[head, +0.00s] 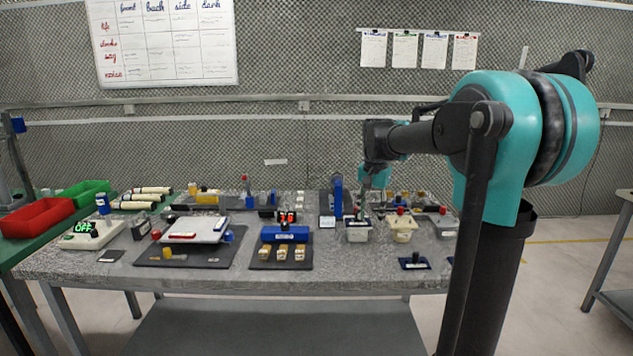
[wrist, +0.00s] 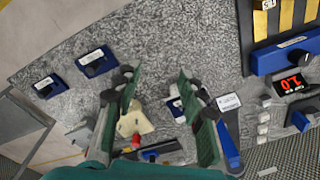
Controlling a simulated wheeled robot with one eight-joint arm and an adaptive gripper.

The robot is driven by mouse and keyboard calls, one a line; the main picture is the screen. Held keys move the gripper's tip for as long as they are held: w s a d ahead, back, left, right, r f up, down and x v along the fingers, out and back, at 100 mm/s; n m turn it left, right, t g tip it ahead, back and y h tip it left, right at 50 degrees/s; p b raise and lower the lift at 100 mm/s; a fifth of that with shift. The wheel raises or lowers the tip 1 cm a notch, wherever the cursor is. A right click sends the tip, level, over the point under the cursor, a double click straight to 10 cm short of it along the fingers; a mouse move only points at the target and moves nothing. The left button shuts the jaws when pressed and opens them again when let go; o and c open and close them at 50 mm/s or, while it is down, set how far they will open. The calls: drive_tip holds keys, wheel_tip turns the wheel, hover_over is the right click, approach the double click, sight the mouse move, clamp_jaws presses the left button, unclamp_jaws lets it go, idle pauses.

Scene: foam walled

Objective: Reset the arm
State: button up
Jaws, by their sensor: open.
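My teal and black arm reaches in from the right in the head view, over the grey speckled table (head: 200,262). My gripper (head: 362,208) points down over the right half of the table, near a white container (head: 358,232). In the wrist view my gripper (wrist: 158,88) has its two green-padded fingers spread wide with nothing held between them. The fingers partly hide a small blue and white item (wrist: 178,106). Whether the fingertips touch anything is unclear.
A cream container (head: 402,230) stands right of the white one. Red (head: 38,217) and green bins (head: 85,192) stand left. Space above the table is open.

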drive_tip(key=s+d+f+n+t, duration=0.3)
drive_tip(key=s+f+n, duration=0.4)
drive_tip(key=s+f, duration=1.4)
drive_tip(key=s, duration=0.4)
drive_tip(key=shift+f, duration=0.1)
